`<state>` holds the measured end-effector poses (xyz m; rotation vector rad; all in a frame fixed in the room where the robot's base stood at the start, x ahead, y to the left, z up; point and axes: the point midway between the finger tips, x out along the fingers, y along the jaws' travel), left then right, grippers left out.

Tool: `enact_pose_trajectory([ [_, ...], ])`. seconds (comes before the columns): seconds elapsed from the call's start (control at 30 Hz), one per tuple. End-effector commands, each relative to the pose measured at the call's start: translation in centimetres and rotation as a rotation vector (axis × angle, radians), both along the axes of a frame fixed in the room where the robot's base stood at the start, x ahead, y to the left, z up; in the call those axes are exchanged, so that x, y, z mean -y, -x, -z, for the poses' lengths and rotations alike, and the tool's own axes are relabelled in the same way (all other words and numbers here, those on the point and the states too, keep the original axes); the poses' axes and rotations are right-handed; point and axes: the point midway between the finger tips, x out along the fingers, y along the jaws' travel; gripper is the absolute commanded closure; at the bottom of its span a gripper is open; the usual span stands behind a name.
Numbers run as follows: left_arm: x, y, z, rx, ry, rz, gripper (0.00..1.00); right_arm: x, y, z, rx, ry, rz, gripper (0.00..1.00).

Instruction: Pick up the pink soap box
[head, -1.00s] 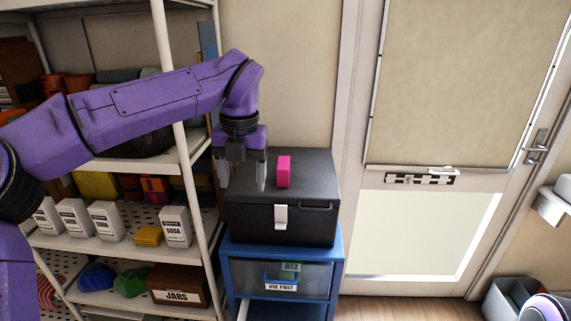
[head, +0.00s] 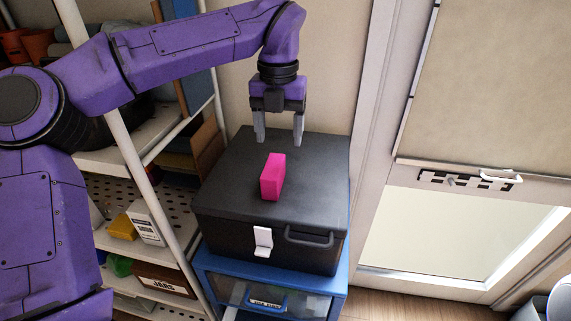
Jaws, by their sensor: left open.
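The pink soap box (head: 272,177) stands upright on the lid of a black case (head: 227,182), near the middle of the head view. My left gripper (head: 279,138) points down over the back part of the lid, behind and above the soap box. Its two grey fingers are spread apart with nothing between them, and they appear clear of the soap box. My right gripper is not in view.
The black case sits on a blue drawer unit (head: 202,262). A white shelving rack (head: 137,152) with a SODA box (head: 146,222) and a JARS box (head: 165,280) stands at the left. A door (head: 377,175) is at the right. The lid around the soap box is clear.

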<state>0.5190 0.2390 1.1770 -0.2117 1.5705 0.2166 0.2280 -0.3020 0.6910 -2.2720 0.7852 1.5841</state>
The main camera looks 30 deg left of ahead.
Motion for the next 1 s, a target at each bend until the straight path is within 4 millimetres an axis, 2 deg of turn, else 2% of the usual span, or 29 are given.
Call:
enact_pose_trajectory([
  [0.1, -0.2, 0.2, 2.3, -0.002, 0.003, -0.001, 0.32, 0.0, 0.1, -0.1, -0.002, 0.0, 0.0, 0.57],
  [0.27, -0.3, -0.1, 4.3, -0.005, 0.002, -0.003, 0.32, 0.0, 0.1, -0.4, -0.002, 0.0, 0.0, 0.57],
  [0.43, -0.6, -0.1, 7.2, -0.007, 0.003, 0.0, 0.32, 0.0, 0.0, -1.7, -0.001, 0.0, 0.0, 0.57],
  [0.5, -0.5, -0.1, 8.5, -0.007, 0.002, 0.0, 0.32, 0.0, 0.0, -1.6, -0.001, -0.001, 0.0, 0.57],
  [0.6, -0.5, -0.2, 9.3, -0.005, 0.002, 0.0, 0.32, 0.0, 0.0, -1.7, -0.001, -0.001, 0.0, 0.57],
  [0.8, -0.4, -0.2, 9.4, -0.003, 0.002, 0.001, 0.32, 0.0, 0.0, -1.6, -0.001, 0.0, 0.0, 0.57],
  [0.87, -0.4, -0.2, 9.4, -0.003, 0.002, 0.001, 0.51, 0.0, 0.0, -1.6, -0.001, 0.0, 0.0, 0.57],
  [0.9, -0.4, -0.2, 9.4, -0.003, 0.002, 0.001, 0.64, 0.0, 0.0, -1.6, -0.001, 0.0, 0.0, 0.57],
  [1.0, -0.5, -0.2, 9.4, -0.003, 0.002, 0.001, 0.91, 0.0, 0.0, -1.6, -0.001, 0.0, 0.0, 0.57],
])
